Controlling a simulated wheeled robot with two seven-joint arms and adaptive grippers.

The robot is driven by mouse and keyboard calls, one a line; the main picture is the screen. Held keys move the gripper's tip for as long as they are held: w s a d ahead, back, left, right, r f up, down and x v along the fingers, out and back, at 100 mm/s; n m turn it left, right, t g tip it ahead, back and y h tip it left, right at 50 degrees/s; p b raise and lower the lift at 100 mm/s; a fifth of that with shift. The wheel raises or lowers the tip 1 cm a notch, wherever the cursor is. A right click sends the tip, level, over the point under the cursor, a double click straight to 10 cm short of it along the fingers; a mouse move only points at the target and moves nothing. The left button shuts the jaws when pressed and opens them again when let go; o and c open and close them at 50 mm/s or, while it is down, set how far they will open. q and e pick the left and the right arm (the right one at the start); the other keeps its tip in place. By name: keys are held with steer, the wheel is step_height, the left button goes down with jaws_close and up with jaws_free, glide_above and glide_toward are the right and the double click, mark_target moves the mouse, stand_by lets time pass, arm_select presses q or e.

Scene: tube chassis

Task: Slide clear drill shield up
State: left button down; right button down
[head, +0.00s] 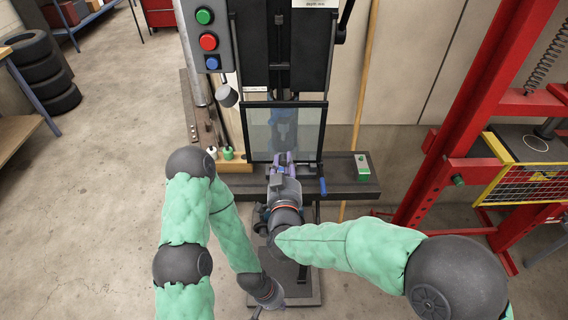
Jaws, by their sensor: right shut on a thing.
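The clear drill shield (310,128) is a see-through pane in a black frame, hanging upright in front of the drill press column (290,48). A blue part of the drill shows through the pane. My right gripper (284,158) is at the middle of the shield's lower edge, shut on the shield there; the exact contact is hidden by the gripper. My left gripper (258,312) hangs low at the bottom edge of the view, in front of the stand and away from the shield. Its fingers are too small and cut off to read.
A control box (208,35) with green and red buttons is at upper left. Bottles (228,153) stand on the bench left of the shield; a small green-and-white box (362,167) is on the right. A red press frame (450,150) stands at right. Open floor (90,200) lies left.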

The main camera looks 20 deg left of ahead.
steer(key=shift+r, duration=0.1)
step_height(320, 180, up, 17)
steer(key=p, duration=1)
steer(key=shift+f, duration=0.2)
steer(key=c, duration=1)
jaws_free()
steer(key=shift+f, duration=0.15)
glide_toward(284, 105)
steer(key=v, duration=0.5)
steer(key=shift+s, duration=0.1)
